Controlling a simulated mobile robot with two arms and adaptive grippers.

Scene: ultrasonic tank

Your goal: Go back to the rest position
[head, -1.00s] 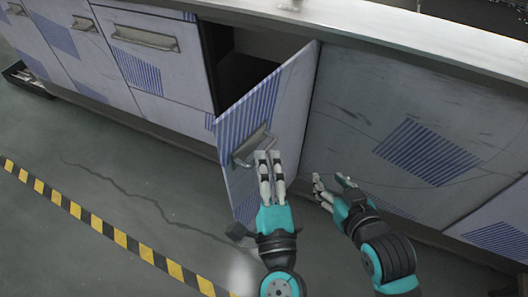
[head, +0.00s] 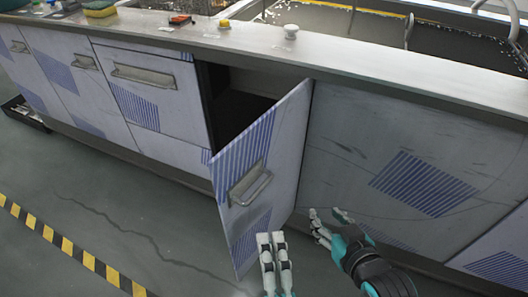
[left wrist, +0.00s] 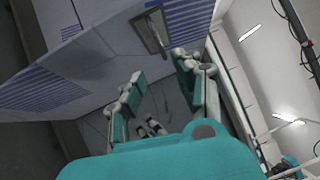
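The cabinet door (head: 285,145) stands ajar, swung out from the counter front, with a metal handle (head: 250,187) on its striped face. My left gripper (head: 271,238) is below and slightly right of the handle, apart from it and empty. In the left wrist view its two fingers (left wrist: 155,80) are spread, with the handle (left wrist: 152,32) beyond them. My right gripper (head: 325,212) is near the door's lower right, in front of the fixed panel, with its fingers apart and nothing between them.
The dark cabinet opening (head: 235,105) shows behind the door. Above runs the metal counter edge (head: 370,80), with a white knob (head: 291,31) and a tank (head: 380,22) on top. Open grey floor (head: 130,200) with a yellow-black strip (head: 65,245) lies in front.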

